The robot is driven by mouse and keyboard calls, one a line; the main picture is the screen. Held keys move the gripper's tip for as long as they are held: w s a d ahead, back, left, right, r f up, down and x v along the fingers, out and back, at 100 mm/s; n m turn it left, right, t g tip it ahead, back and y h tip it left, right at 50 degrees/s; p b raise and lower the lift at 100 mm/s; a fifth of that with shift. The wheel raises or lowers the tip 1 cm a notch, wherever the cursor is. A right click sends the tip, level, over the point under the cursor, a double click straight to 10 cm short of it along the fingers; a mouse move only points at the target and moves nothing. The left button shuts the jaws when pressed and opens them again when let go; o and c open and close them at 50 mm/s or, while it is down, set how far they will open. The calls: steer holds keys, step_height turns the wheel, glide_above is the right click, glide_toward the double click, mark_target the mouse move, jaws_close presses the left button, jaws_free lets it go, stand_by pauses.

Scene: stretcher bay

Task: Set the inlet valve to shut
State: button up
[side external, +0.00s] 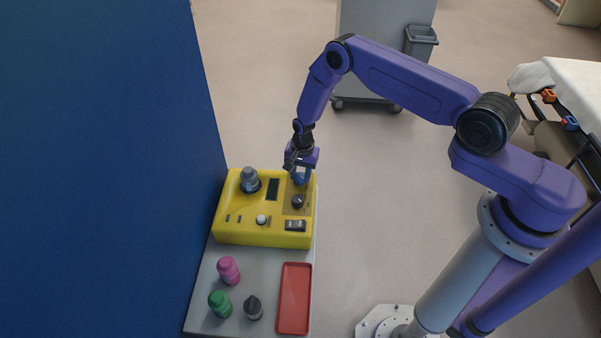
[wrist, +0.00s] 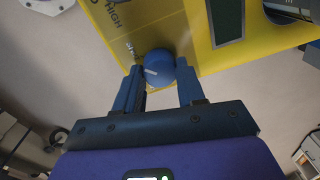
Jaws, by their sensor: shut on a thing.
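A yellow control box (side external: 240,223) stands on a grey bench beside the blue wall. A blue round knob with a white pointer line (wrist: 160,68) sits on the box's tan panel, near its edge; in the side view the blue knob (side external: 299,178) is partly hidden by my gripper. My gripper (side external: 300,172) is at the box's far right corner, shut on the blue knob. In the wrist view its two blue fingers (wrist: 158,82) are on either side of the knob. Small lettering beside the knob is partly covered and hard to read; "HIGH" shows farther up the panel.
The box also bears a dark knob (side external: 298,201), a white knob (side external: 262,219), a rocker switch (side external: 295,225), a dark display (side external: 273,189) and a grey cap (side external: 250,180). Pink (side external: 229,270), green (side external: 219,304) and dark (side external: 253,307) pieces and a red tray (side external: 307,299) are in front.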

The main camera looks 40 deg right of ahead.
mark_target(303, 176)
stand_by(0.5)
steer(key=o, duration=1.1)
steer(key=shift+c, duration=0.2)
steer(key=shift+r, duration=0.15)
step_height(303, 176, up, 17)
steer(key=shift+s+d, duration=0.2)
steer(key=shift+s, duration=0.15)
steer(key=shift+r, duration=0.1)
